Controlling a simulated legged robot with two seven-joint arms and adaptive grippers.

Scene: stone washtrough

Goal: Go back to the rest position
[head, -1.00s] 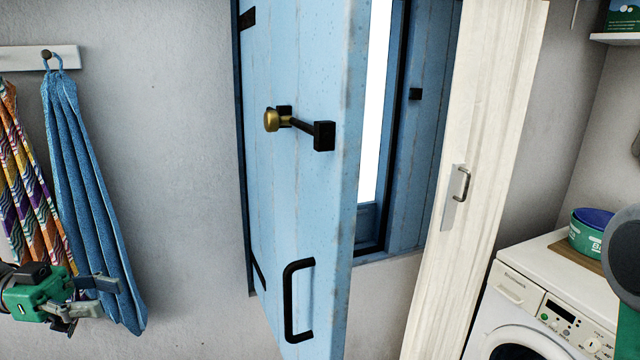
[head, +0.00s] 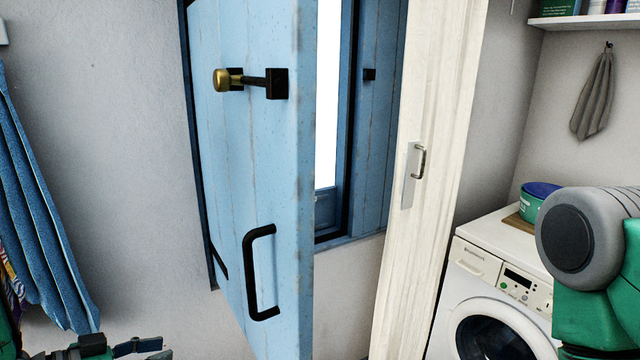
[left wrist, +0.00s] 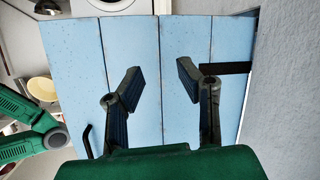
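My left gripper (left wrist: 160,85) shows in the left wrist view with its two fingers spread wide and nothing between them. In the head view only part of it (head: 135,347) shows at the bottom left edge, apart from the shutter. The blue shutter (head: 262,170) stands swung open into the room. It has a brass-knobbed black latch (head: 250,82) and a black pull handle (head: 257,272), and neither is held. My right gripper is out of view; only a green and grey part of my right arm shows at the right edge.
A white wooden panel (head: 440,150) with a metal handle stands right of the window. A washing machine (head: 505,290) with a green tub (head: 535,200) on top is at the right. Blue cloth (head: 40,220) hangs at the left. Bare wall lies between cloth and shutter.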

